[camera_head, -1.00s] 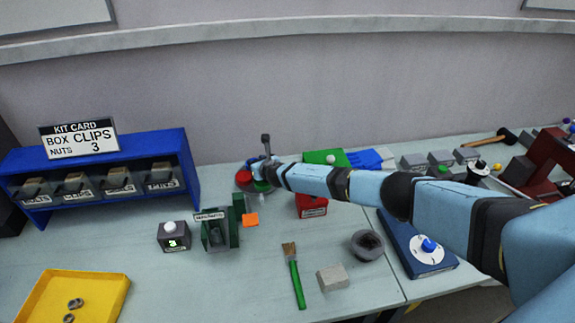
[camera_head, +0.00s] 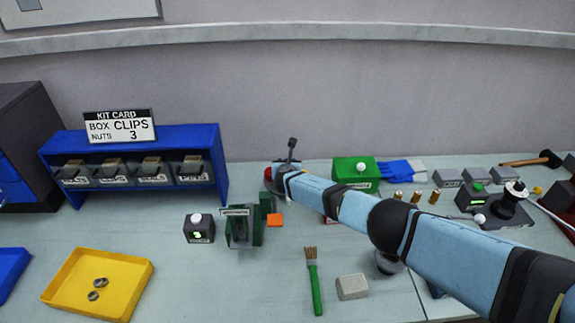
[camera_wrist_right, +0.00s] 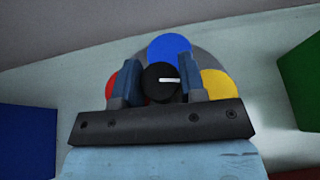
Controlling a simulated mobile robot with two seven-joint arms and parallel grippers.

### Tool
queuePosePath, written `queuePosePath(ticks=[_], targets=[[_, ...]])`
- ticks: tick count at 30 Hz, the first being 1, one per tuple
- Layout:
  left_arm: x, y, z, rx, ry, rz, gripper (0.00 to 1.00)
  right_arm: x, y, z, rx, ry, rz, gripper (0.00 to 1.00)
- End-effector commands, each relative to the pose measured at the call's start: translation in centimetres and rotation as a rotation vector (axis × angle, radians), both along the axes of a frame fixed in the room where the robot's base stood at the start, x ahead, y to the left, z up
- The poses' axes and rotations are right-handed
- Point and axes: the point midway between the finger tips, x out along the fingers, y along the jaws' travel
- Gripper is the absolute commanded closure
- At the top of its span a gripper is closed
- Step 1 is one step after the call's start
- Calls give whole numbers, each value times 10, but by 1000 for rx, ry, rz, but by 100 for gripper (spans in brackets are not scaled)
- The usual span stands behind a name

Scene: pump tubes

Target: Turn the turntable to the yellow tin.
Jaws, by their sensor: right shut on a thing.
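The turntable (camera_wrist_right: 206,58) is a grey disc under my right gripper. It carries a blue tin (camera_wrist_right: 170,46) at the far side, a yellow tin (camera_wrist_right: 216,84) at the right and a red tin (camera_wrist_right: 112,88) at the left in the wrist view. My right gripper (camera_wrist_right: 160,82) is shut on a round black knob (camera_wrist_right: 156,92) at the disc's middle. A white line on the knob points right, towards the yellow tin's side. In the head view the red tin (camera_head: 269,173) shows, and my right forearm hides most of the turntable. My left gripper is not in view.
A green box (camera_head: 347,177) stands right of the turntable. A blue shelf (camera_head: 205,140) with drawers is at the left. A yellow tray (camera_head: 70,270) is front left.

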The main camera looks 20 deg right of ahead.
Motion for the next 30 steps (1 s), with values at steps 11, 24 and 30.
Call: queuePosePath(ticks=[11,24,30], targets=[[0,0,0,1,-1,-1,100,0,0,0,1,0,0,51],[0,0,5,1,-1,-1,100,-3,1,2,0,0,1,37],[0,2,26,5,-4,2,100,-22,5,15,2,1,1,37]])
